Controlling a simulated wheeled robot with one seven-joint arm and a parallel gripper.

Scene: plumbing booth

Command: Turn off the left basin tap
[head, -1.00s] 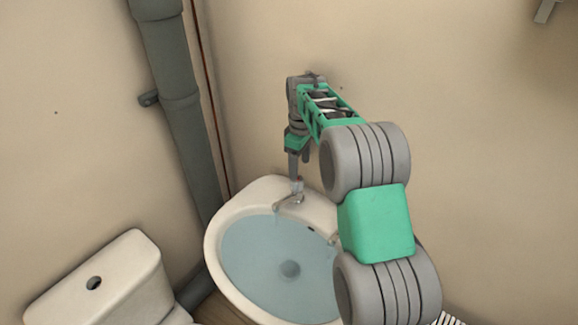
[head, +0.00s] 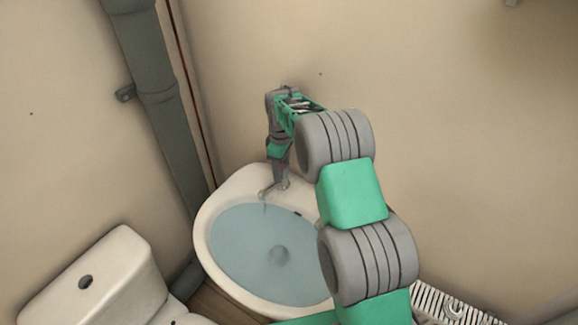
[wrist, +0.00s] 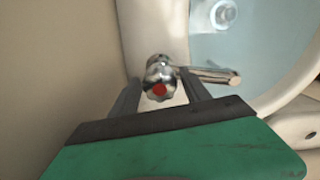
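The left basin tap (head: 270,190) is chrome and stands on the basin's back rim, with its spout over the water. A thin trickle seems to fall from the spout in the head view. In the wrist view the tap's knob (wrist: 159,78) has a red dot on its top, and the spout (wrist: 214,75) points right. My gripper (head: 281,168) points down over this tap. In the wrist view my gripper (wrist: 160,84) is open, with one finger on each side of the knob and small gaps showing. Any other tap is hidden behind my arm in the head view.
The white basin (head: 212,225) holds bluish water, with a drain (wrist: 223,14). A toilet cistern (head: 95,285) stands at the lower left. A thick grey pipe (head: 160,100) runs down the wall corner. A white radiator (head: 440,303) is at the lower right. The wall is close behind the tap.

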